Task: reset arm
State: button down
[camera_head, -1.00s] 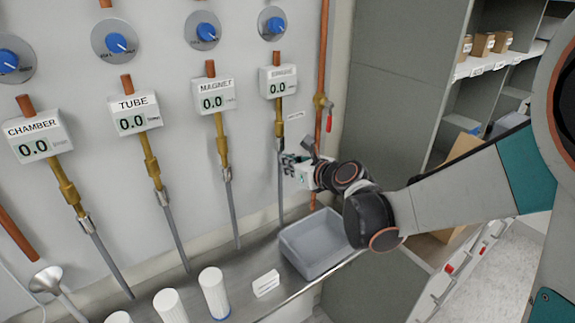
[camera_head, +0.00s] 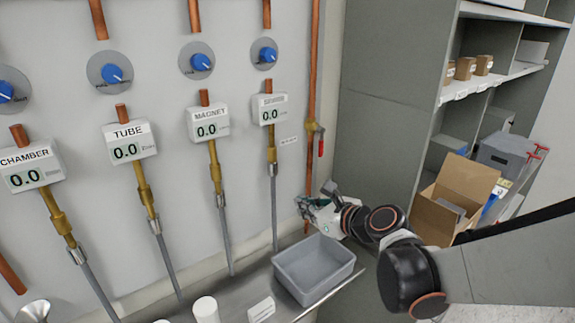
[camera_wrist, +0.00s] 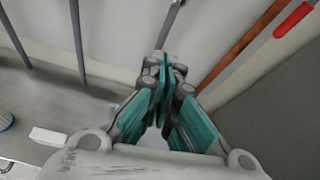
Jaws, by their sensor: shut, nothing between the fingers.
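My gripper (camera_head: 303,207) is in front of the gauge wall in the head view, above and behind the grey bin (camera_head: 318,270), near the lower end of the rightmost pipe. In the wrist view my gripper (camera_wrist: 165,70) has its teal-padded fingers together at the tips, with nothing held between them. My arm reaches in from the right side of the head view. The fingertips look small and partly unclear in the head view.
A metal bench (camera_head: 240,290) holds the grey bin, a white label card (camera_head: 261,309) and a white cylinder (camera_head: 205,310). A red-handled copper pipe (camera_head: 312,100) runs beside my gripper. A grey shelf unit (camera_head: 385,110) and an open cardboard box (camera_head: 450,205) stand to the right.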

jog(key=s+d+n+g+h, duration=0.2)
jog(key=s+d+n+h, duration=0.2)
jog(key=s+n, duration=0.7)
jog(key=s+d+n+g+h, duration=0.2)
jog(key=s+d+n, duration=0.6)
jog(key=s+n, duration=0.4)
jog(key=n+h, duration=0.1)
jog(key=n, duration=0.3)
jog(key=shift+s+d+f+n+h, duration=0.15)
jog(key=shift+d+f+n+h, duration=0.1)
jog(key=shift+d+n+h, duration=0.15)
